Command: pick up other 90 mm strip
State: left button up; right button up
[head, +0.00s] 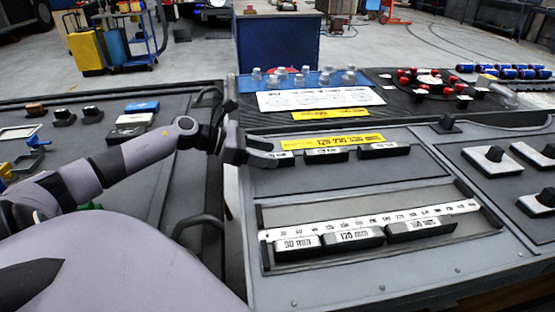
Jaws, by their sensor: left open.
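A black strip with a white label (285,154) lies at the left end of the upper row, below a yellow sign (332,142). My left gripper (268,153) is open at this strip's left part and hides some of it. I cannot tell whether the fingers touch it, and its label is too small to read. Two similar strips lie to its right, a middle one (326,155) and a right one (384,150). In the lower recess lie a strip marked 90 mm (297,246), a 120 mm strip (354,238) and another strip (420,228). My right gripper is not in view.
A white ruler (370,220) runs behind the lower strips. Bare panel lies between the two rows. Behind the upper row are a white card (320,98) and a black tray with red-topped parts (425,84). Black knobs (495,154) stand at the right.

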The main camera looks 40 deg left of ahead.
pick_arm(q)
jog(key=shift+x, duration=1.5)
jog(key=shift+f, duration=0.1)
jog(key=c, duration=1)
jog(key=shift+c, duration=0.2)
